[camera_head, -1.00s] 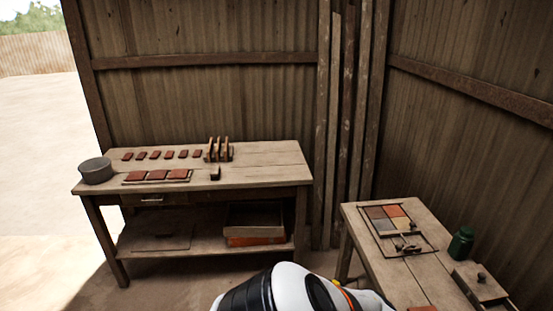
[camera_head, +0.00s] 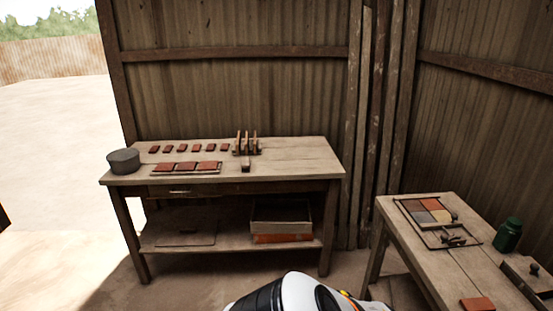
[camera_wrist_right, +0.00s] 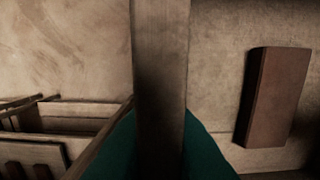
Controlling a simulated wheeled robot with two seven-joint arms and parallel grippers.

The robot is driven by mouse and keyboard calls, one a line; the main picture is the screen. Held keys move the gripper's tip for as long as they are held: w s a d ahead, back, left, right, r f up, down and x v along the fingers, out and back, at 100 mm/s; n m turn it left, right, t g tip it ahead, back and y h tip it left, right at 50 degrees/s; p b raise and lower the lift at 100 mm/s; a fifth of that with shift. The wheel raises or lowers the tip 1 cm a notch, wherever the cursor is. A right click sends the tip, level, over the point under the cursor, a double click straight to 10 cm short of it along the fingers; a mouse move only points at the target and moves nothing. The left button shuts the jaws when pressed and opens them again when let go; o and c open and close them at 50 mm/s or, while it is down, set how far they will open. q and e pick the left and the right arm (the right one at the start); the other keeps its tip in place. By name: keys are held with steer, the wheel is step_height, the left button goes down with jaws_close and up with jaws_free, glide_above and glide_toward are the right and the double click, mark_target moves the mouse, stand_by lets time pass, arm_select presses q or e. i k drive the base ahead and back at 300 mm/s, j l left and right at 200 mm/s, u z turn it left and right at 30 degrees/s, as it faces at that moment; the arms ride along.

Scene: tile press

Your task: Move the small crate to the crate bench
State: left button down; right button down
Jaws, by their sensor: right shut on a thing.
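In the right wrist view a wooden bar (camera_wrist_right: 160,80) runs down the middle, very close to the camera. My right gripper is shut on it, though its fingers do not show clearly. A dark teal shape (camera_wrist_right: 205,158) lies behind the bar's lower end. I cannot tell whether the bar belongs to the small crate. In the head view an open wooden crate (camera_head: 281,216) sits on the lower shelf of the back bench (camera_head: 300,158), above something orange-red (camera_head: 283,239). Neither gripper shows in the head view, only a white and black arm link of mine.
A red-brown tile also shows in the wrist view (camera_wrist_right: 273,95). Open floor lies left.

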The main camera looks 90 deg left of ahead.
mark_target(289, 161)
steer(key=u, duration=2.2)
steer(key=i+u, duration=0.25)
steer(key=u, duration=0.15)
steer(key=i+u, duration=0.25)
steer(key=u, duration=0.15)
steer(key=i+l, duration=0.2)
steer(key=i, duration=0.2)
steer(key=i+l, duration=0.2)
steer(key=i, duration=0.2)
steer(key=i+l, duration=0.2)
steer(key=i, duration=0.15)
